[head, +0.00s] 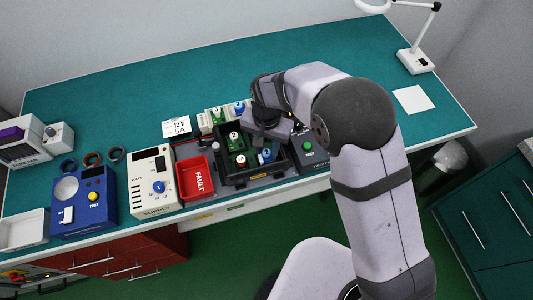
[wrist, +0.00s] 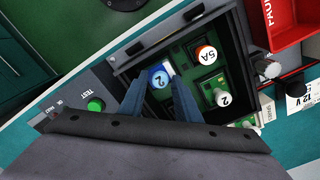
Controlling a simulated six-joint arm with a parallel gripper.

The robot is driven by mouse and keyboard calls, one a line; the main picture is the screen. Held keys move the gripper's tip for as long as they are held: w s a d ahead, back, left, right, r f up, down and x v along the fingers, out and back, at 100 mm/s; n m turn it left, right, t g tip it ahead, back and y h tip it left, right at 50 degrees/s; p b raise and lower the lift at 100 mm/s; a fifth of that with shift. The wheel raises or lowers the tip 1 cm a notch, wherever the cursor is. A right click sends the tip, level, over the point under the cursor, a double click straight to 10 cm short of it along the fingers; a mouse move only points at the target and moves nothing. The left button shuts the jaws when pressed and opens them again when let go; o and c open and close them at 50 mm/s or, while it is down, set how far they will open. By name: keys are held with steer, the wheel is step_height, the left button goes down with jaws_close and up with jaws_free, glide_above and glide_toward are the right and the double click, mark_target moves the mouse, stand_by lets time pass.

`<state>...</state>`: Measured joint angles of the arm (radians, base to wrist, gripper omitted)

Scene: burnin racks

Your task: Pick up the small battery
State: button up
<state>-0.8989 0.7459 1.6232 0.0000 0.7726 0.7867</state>
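Several upright round parts with labelled white caps stand on a green board in a black open box (wrist: 130,60). One has a blue ring and a "2" (wrist: 160,77); it also shows in the head view (head: 266,155). One has an orange ring and "5A" (wrist: 207,54). Another is marked "2" (wrist: 222,98), with a green ring in the head view (head: 234,137). No label names the small battery. My gripper (wrist: 157,82) is open over the box, its blue fingers either side of the blue-ringed part in the wrist view. Contact cannot be told; the head view hides the fingertips.
A red FAULT tray (head: 195,180) and a white supply unit (head: 153,183) stand left of the box. A unit with a green TEST button (head: 308,146) is on its right. Spare parts (head: 215,114) stand behind. The back of the table (head: 200,75) is clear.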

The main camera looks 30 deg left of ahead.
mark_target(267, 152)
jaws_close()
steer(key=shift+a+r+b, duration=0.1)
steer(key=shift+r+b, duration=0.3)
steer(key=shift+r, duration=0.3)
step_height(267, 152, up, 9)
steer(key=b, duration=0.2)
steer(key=shift+f+b, duration=0.2)
steer(key=shift+b, duration=0.1)
